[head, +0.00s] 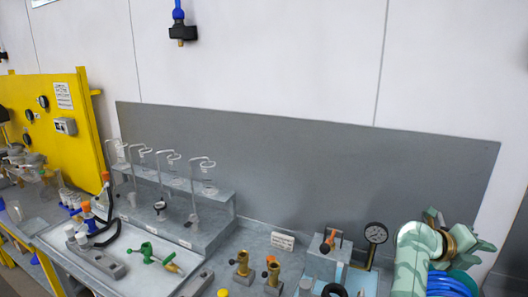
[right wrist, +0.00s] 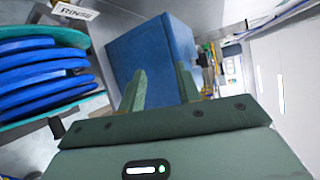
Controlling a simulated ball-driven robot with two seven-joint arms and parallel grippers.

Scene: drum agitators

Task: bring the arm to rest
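My right arm (head: 412,258), pale green, rises at the right edge of the bench in the head view. Its right gripper (head: 484,245) points to the right there, beyond the grey back panel. In the right wrist view the two green fingers of the right gripper (right wrist: 161,70) stand apart with nothing between them. A blue box (right wrist: 152,50) shows behind the fingers; I cannot tell its distance. My left gripper is not in view.
Blue stacked rings (right wrist: 40,75) lie beside the gripper. A pressure gauge (head: 375,233) and brass valves (head: 243,268) stand left of my right arm. A grey stand with several glass stirrers (head: 190,205) and a yellow panel (head: 62,120) are further left.

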